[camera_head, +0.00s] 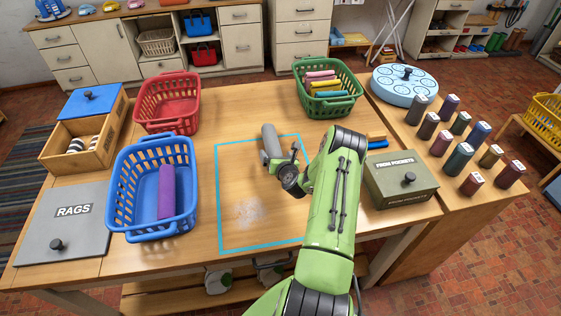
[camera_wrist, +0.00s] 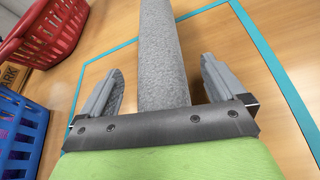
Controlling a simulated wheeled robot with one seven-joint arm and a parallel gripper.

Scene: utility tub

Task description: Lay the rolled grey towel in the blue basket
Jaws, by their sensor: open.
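The rolled grey towel (camera_head: 270,140) lies on the wooden table inside the blue-taped outline, near its far edge. In the wrist view the towel (camera_wrist: 162,50) runs lengthwise between the two fingers of my gripper (camera_wrist: 163,82). The fingers stand apart on either side with a gap to the towel. In the head view my gripper (camera_head: 282,160) is at the towel's near end. The blue basket (camera_head: 126,208) stands left of the outline and holds a purple roll (camera_head: 167,190). Part of the blue basket also shows at the wrist view's left edge (camera_wrist: 22,130).
A red basket (camera_head: 168,103) is empty behind the blue one. A green basket (camera_head: 328,95) with several rolls stands at the back right. A grey-green box (camera_head: 402,180) is right of my arm. A RAGS lid (camera_head: 70,225) lies front left.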

